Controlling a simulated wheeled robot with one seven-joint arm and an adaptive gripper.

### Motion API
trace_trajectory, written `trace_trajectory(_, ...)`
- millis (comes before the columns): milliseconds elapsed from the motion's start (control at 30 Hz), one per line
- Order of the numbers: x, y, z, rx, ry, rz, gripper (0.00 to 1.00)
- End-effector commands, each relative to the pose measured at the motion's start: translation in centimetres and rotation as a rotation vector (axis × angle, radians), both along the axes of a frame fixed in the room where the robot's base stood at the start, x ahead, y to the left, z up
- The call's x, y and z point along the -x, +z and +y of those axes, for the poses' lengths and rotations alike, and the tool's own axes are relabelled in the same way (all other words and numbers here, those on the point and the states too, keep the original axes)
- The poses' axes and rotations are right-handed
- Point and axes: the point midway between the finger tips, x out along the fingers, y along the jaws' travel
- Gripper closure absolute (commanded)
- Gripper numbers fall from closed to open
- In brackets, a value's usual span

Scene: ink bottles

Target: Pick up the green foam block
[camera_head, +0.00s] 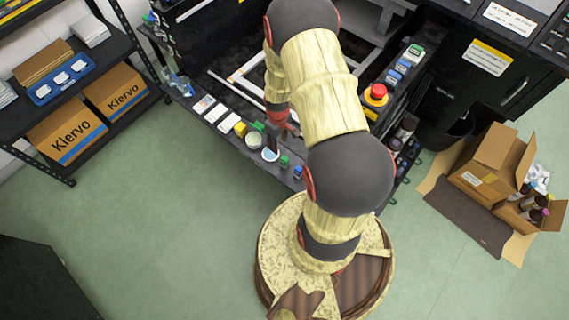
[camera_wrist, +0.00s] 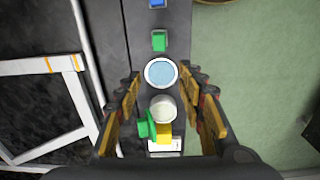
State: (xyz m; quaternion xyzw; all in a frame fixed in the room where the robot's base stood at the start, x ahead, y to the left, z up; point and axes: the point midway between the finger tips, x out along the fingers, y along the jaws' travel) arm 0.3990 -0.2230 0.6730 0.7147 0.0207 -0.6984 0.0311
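A small green block (camera_wrist: 147,125), which looks like the foam block, lies on the dark ledge beside a yellow block (camera_wrist: 163,132) and a white cup (camera_wrist: 163,108). In the head view the green block (camera_head: 258,126) shows just behind the cup (camera_head: 253,141). My gripper (camera_wrist: 160,88) is open and empty above the ledge, its fingers on either side of the row of items. The green block lies between the fingers, closer to the left one. In the head view my gripper is mostly hidden by my arm.
A round white dish with blue contents (camera_wrist: 160,73) is next to the cup. A green-topped item (camera_wrist: 159,40) and a blue-topped item (camera_wrist: 157,3) stand farther along the ledge. White labelled items (camera_head: 215,113) line the ledge. A red emergency button (camera_head: 376,93) is at right.

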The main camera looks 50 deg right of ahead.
Motion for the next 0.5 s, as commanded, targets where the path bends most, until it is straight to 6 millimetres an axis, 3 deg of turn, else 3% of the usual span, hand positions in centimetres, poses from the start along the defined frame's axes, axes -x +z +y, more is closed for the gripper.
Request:
trace_trajectory(33, 1.0, -2.1, -0.2, -0.008, -0.002, 0.014, 0.61)
trace_trajectory(100, 1.7, -3.6, -0.4, -0.012, 0.002, 0.021, 0.61)
trace_trajectory(500, 2.3, -7.7, -0.4, -0.015, 0.005, 0.025, 0.61)
